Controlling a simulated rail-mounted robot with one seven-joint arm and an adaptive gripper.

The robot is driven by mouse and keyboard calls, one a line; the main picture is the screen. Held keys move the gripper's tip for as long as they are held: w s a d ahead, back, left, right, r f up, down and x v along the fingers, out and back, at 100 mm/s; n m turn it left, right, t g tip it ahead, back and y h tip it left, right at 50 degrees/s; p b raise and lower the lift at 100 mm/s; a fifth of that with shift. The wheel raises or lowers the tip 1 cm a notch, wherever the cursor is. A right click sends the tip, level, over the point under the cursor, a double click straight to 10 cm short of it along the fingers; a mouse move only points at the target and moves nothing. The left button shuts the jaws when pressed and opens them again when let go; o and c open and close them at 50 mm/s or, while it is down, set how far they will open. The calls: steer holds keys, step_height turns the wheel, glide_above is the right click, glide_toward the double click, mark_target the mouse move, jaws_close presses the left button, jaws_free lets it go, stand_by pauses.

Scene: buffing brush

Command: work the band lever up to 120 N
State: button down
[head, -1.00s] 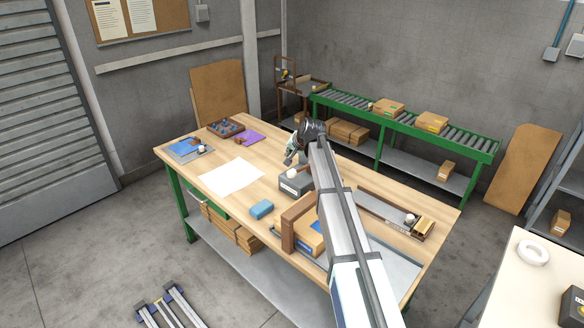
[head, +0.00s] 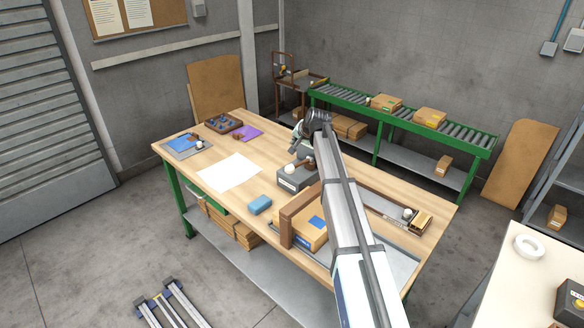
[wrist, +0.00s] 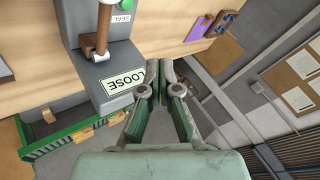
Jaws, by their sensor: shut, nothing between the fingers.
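A grey tensioner box (head: 296,179) stands on the workbench, with a white knob on top and a brown lever (head: 304,163) beside it. In the wrist view the box (wrist: 88,75) carries a LOOSE label (wrist: 124,81) and a SEAL label near a green button. No force reading is legible. My gripper (head: 296,142) is above and behind the box in the head view.
On the workbench (head: 190,165), a cardboard carton (head: 300,236) with a brown band post stands in front of the box. A blue block (head: 260,204), a white sheet (head: 229,172) and a purple pad (head: 246,133) lie left. A green roller conveyor (head: 400,120) stands behind.

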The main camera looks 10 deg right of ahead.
steer(key=shift+s+a+f+b, duration=0.2)
steer(key=shift+f+b, duration=0.55)
steer(key=shift+f, duration=1.15)
steer(key=shift+s+a+f+b, duration=0.15)
steer(key=shift+f+b, duration=0.6)
steer(key=shift+f, duration=1.15)
steer(key=shift+f+b, duration=0.3)
steer(key=shift+f, duration=0.15)
steer(key=shift+a+f+b, duration=0.15)
steer(key=shift+f+b, duration=0.45)
steer(key=shift+f, duration=0.55)
steer(key=shift+r, duration=0.1)
steer(key=shift+w+r+p, duration=0.1)
steer(key=shift+r+p, duration=0.45)
steer(key=shift+r, duration=0.95)
steer(key=shift+w+d+r+p, duration=0.15)
steer(key=shift+r+p, duration=0.35)
steer(key=shift+r, duration=0.75)
steer(key=shift+d+r+p, duration=0.2)
steer(key=shift+r+p, duration=0.25)
steer(key=shift+r, duration=0.8)
